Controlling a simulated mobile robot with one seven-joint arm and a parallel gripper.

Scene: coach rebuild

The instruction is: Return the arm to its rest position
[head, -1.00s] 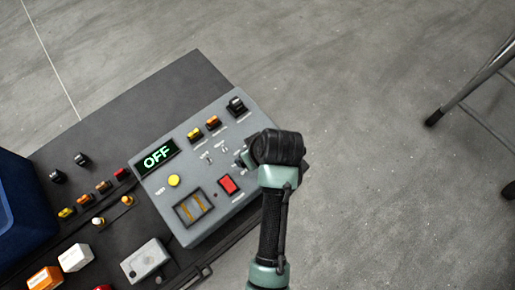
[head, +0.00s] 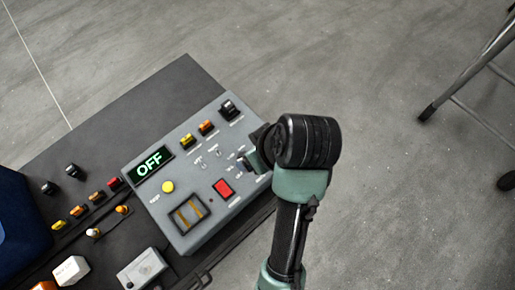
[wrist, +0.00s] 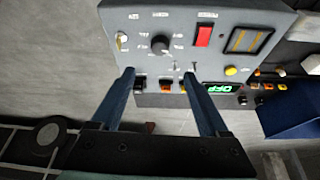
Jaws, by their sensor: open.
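My gripper shows in the wrist view (wrist: 160,85) as two blue-grey fingers spread apart, with nothing between them. The grey control panel (wrist: 215,50) lies beyond the fingertips, with its dark knob (wrist: 160,45) seen between them. In the head view my arm rises from the bottom to a black wrist joint, which hides the panel's right edge and most of the gripper. The grey panel (head: 190,215) carries a display (head: 150,161) reading OFF, a red switch (head: 223,188) and a yellow button (head: 167,187).
The panel sits on a dark board (head: 120,110) with small switches. A dark blue object (head: 20,215) stands at the left. A white box (head: 70,270) and a grey box (head: 142,268) lie in front. Metal stool legs (head: 450,90) stand at the right. Floor between is clear.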

